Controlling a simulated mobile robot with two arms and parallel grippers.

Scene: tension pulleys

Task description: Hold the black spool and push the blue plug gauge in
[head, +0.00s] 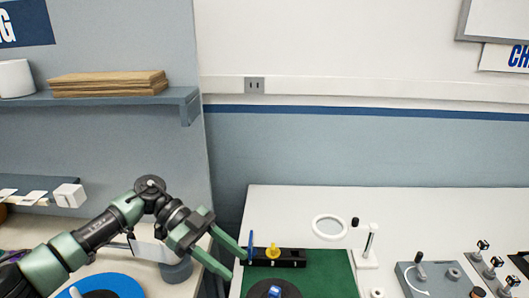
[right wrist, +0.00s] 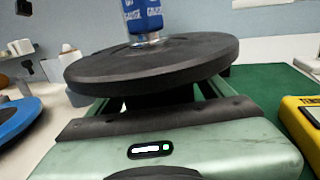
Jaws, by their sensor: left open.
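The black spool (head: 258,292) is a dark disc at the bottom edge of the head view, partly cut off. It fills the upper middle of the right wrist view (right wrist: 150,65). The blue plug gauge (right wrist: 142,14) stands above the spool's middle, its silver end (right wrist: 148,39) at the spool's top face; how deep it sits is hidden. It also shows in the head view (head: 277,292). My left gripper (head: 238,267) is open and empty, up and left of the spool. My right gripper's green fingers (right wrist: 158,95) reach under the spool's disc, either side of its dark lower part; contact is unclear.
A black block (head: 290,263) with a yellow knob (head: 272,250) and a blue rod (head: 251,244) sits on the green mat (head: 330,278), near my left fingertips. A white ring (head: 316,228), a white stand (head: 366,258) and a grey switch box (head: 435,285) lie to the right.

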